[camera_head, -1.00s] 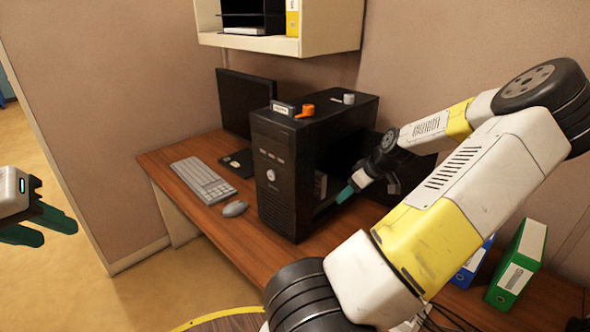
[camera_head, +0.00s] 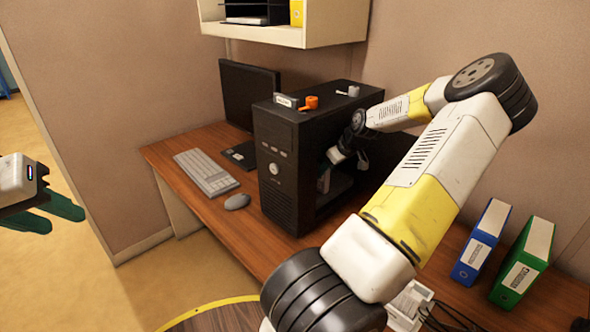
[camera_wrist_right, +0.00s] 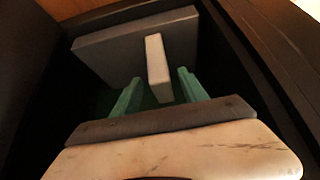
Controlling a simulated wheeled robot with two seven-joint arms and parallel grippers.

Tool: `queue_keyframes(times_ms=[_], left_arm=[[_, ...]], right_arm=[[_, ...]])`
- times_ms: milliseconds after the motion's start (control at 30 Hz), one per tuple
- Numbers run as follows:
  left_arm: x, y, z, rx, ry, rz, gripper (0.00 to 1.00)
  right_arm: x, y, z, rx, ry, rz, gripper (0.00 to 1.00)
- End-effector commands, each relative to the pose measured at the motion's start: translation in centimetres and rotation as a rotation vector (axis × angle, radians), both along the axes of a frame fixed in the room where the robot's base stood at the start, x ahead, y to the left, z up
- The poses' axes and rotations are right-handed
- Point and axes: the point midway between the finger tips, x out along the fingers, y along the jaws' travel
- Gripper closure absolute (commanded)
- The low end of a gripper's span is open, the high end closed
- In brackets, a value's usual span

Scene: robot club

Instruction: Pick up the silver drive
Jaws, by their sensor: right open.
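The black computer case (camera_head: 290,180) stands on the desk with its side open. My right gripper (camera_wrist_right: 158,78) reaches into that opening with its green fingers apart. In the right wrist view, a pale silver upright piece (camera_wrist_right: 157,62), which looks like the drive's edge, stands between the fingers in front of a grey block (camera_wrist_right: 105,50). A gap shows on each side of it. In the head view the right gripper (camera_head: 350,160) is partly hidden by the case and dim. My left gripper (camera_head: 50,215) is at the far left, empty, with its fingers apart, away from the desk.
A small orange item (camera_head: 311,103) and a grey item (camera_head: 352,91) are on top of the case. A keyboard (camera_head: 206,172), mouse (camera_head: 237,202) and monitor (camera_head: 248,95) are to its left. Blue (camera_head: 482,242) and green (camera_head: 523,262) binders stand at the right. A shelf (camera_head: 340,22) hangs above.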

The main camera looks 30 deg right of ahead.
Motion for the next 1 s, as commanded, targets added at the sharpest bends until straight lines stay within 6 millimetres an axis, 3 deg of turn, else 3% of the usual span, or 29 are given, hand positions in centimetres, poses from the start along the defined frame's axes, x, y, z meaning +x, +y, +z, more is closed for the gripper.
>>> queue_keyframes(times_ms=[300, 567, 833, 1000], left_arm=[[0.0, 0.0, 0.0, 0.000, 0.000, 0.000, 0.64], [0.0, 0.0, 0.0, 0.000, 0.000, 0.000, 0.64], [0.0, 0.0, 0.0, 0.000, 0.000, 0.000, 0.64], [0.0, 0.0, 0.0, 0.000, 0.000, 0.000, 0.64]], right_arm=[[2.2, 0.7, -3.6, 0.001, -0.001, 0.002, 0.49], [2.3, 0.7, -3.9, 0.001, 0.000, 0.001, 0.49], [2.3, 0.7, -3.9, 0.001, 0.000, 0.001, 0.98], [2.4, 0.7, -3.9, 0.000, -0.001, 0.001, 1.00]])
